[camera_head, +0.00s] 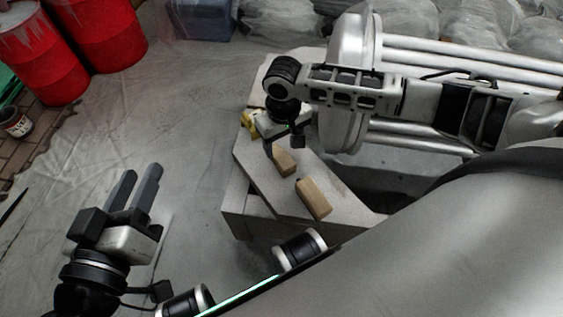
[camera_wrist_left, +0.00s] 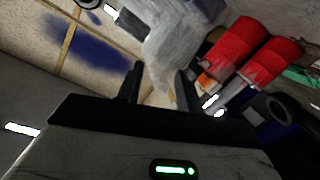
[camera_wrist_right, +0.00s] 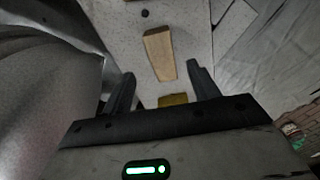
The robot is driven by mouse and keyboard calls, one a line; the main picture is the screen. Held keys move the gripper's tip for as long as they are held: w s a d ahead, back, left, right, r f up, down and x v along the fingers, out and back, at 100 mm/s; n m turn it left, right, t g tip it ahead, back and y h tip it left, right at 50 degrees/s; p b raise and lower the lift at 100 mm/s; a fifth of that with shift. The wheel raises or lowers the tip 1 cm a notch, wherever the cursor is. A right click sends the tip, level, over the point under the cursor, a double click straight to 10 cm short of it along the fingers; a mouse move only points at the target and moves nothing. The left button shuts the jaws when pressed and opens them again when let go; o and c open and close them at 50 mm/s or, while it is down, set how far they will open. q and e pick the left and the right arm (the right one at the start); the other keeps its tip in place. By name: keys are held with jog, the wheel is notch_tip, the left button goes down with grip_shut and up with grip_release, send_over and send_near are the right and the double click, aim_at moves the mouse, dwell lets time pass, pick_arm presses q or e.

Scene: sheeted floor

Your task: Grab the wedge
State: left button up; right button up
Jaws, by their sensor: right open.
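Two wooden pieces lie on a pale slab in the head view: one (camera_head: 284,161) close to my right gripper, the other (camera_head: 313,198) nearer me. I cannot tell which is the wedge. My right gripper (camera_head: 283,146) is open above the slab, beside the first piece. In the right wrist view, a long wooden piece (camera_wrist_right: 160,54) lies beyond the open fingers (camera_wrist_right: 164,76). A yellowish-brown piece (camera_wrist_right: 173,99) shows between them, partly hidden by the gripper body. My left gripper (camera_head: 138,187) is open and empty over the floor, away from the slab; its fingers show in the left wrist view (camera_wrist_left: 159,84).
The pale slab (camera_head: 255,190) stands on the sheeted floor (camera_head: 190,110). A yellow object (camera_head: 249,121) is at its left edge by my right gripper. Red drums (camera_head: 40,55) and a small can (camera_head: 17,122) stand at the left. Wrapped bundles (camera_head: 405,20) line the back.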

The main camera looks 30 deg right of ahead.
aim_at(282, 156)
jog(key=shift+f, duration=0.7)
notch_tip(282, 156, down, 2)
jog(key=shift+a+f+b, duration=0.1)
jog(key=shift+f+b, duration=0.1)
jog(key=shift+b, duration=1)
notch_tip(282, 156, down, 3)
jog(key=shift+r+b, duration=0.2)
jog(key=shift+b, duration=0.6)
pick_arm(q)
jog(key=r+t, duration=0.1)
jog(key=w+r+m+t+h, duration=0.1)
jog(key=w+r+t, duration=0.1)
jog(key=r, duration=0.1)
jog(key=shift+a, duration=0.15)
pick_arm(e)
jog(key=c, duration=1.1)
